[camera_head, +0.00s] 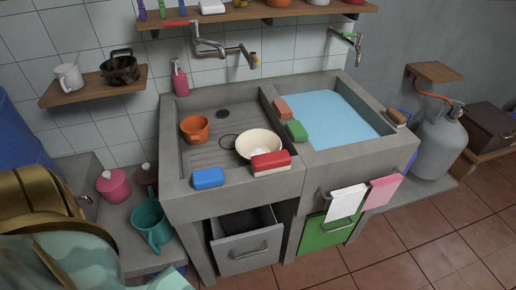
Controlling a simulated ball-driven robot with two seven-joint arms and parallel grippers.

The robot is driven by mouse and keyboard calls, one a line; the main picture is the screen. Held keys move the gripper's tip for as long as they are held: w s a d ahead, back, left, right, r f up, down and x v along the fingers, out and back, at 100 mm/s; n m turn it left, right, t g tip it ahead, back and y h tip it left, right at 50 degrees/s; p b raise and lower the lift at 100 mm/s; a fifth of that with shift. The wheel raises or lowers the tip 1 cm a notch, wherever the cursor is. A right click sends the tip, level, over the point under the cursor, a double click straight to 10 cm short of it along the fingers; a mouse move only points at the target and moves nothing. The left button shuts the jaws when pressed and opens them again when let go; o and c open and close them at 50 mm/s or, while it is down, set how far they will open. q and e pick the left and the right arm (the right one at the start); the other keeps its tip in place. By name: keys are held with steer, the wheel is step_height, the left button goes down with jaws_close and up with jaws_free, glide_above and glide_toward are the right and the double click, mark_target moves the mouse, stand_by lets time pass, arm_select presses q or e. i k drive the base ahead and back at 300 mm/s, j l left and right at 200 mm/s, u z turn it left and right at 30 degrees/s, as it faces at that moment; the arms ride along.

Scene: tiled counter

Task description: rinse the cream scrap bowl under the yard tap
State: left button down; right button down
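The cream scrap bowl (252,137) sits in the left, ribbed basin of the concrete sink, near the divider, and looks upright. A red and white block (271,162) stands in front of it and covers part of its near rim. A long-spouted wall tap (215,47) reaches over the back of this basin. A second wall tap (348,38) is above the right basin. I cannot tell which is the yard tap. No water stream shows from either. Neither of my grippers is in view.
An orange pot (195,129) and a blue sponge (208,178) share the left side of the sink. The right basin holds blue water (325,118); a green sponge (297,130) and a brown block (283,108) lie on the divider. A shelf (245,14) hangs above the taps.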

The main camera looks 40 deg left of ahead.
mark_target(195, 23)
steer(key=u, duration=1.65)
steer(key=i+z, duration=0.45)
steer(key=i+j+z, duration=0.15)
steer(key=i+z, duration=0.3)
steer(key=k, duration=0.1)
